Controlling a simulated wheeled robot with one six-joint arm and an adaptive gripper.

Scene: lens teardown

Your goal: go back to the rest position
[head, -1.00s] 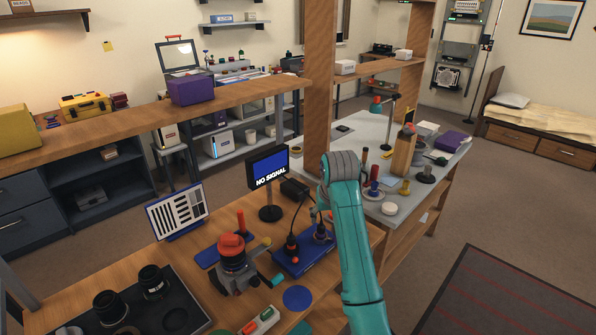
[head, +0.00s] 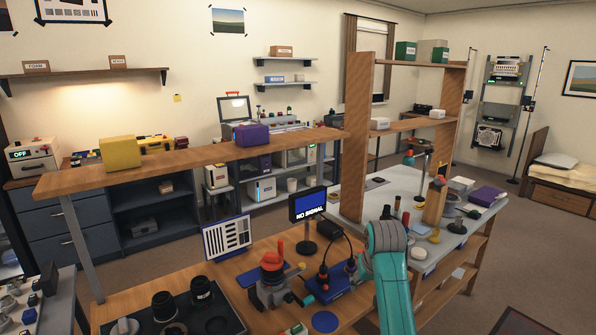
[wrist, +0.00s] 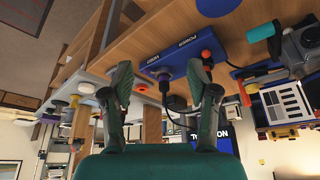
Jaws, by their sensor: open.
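My gripper (wrist: 160,72) is open, with its two green fingers spread apart in the wrist view. I see nothing held between them. A blue box with POWER and VIDEO lettering (wrist: 178,52) lies on the wooden bench beyond the fingertips. In the head view my teal arm reaches over the right end of the bench and largely hides my gripper. The blue box (head: 322,291) sits just left of the arm, with cabled plugs on it.
A NO SIGNAL monitor (head: 308,205), a striped chart (head: 226,238), a clamp stand with a red-orange top (head: 272,262) and a dark lens tray (head: 225,315) crowd the bench. A grey-topped table (head: 415,250) with a wooden post stands right. Open floor lies far right.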

